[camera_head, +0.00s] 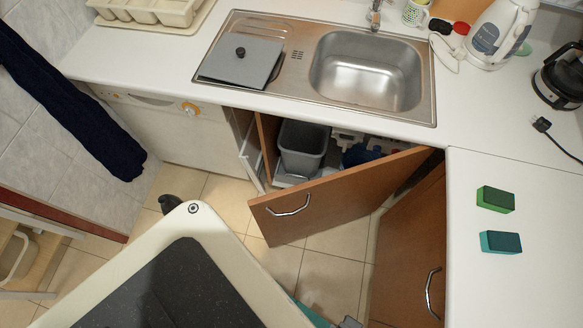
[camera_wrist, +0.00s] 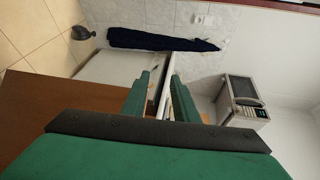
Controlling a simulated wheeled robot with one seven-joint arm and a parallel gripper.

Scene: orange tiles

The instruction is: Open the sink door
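The sink door (camera_head: 350,185) is a brown wooden panel under the sink. In the head view it stands swung well out from the cabinet, hinged at its right side, with a curved metal handle (camera_head: 288,208) near its free left end. A brown panel, probably this door (camera_wrist: 50,110), fills the left of the wrist view. My gripper (camera_wrist: 159,92) shows two green fingers with a gap between them; it is open, and I see nothing held. In the head view only a teal part, probably of my arm, shows at the bottom edge; the fingers are hidden there.
Inside the cabinet stands a grey bin (camera_head: 302,147). A white appliance (camera_head: 175,130) is left of it. Another closed brown door (camera_head: 410,255) with a handle stands at right. A dark object (camera_wrist: 82,32) lies on the tiled floor. Open floor shows below the sink door.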

